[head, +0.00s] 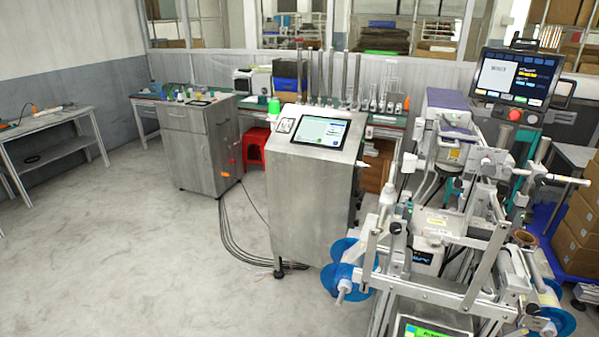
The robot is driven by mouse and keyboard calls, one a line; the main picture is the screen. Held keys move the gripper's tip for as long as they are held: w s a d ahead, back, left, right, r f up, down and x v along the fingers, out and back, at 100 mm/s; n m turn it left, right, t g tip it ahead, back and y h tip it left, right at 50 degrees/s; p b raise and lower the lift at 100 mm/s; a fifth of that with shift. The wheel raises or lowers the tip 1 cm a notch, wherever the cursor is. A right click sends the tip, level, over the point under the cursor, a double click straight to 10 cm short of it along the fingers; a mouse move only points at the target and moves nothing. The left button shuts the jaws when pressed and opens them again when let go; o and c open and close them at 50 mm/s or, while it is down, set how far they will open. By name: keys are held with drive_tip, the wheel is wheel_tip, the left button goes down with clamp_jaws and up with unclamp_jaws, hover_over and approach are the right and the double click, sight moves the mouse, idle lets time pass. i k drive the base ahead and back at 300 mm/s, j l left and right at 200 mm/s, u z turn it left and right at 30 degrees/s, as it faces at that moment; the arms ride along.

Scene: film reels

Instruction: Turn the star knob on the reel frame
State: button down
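The reel frame (462,290) is a metal frame of pale bars and posts at the lower right. Blue film reels sit on it, one at its left side (347,268) and another low at its right (557,322). A small dark knob (395,228) shows on the frame's left upright. It is too small to tell whether it is the star knob. Other small fittings on the frame are also unclear. My gripper is not in view.
A steel cabinet with a tilted touchscreen (320,132) stands left of the frame, with black cables on the floor beside it. A monitor with a red button (515,114) rises behind the frame. Cartons (577,235) stand at the right. The floor at the left (130,260) is clear.

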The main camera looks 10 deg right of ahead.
sight(533, 309)
drive_tip(key=z, duration=1.25)
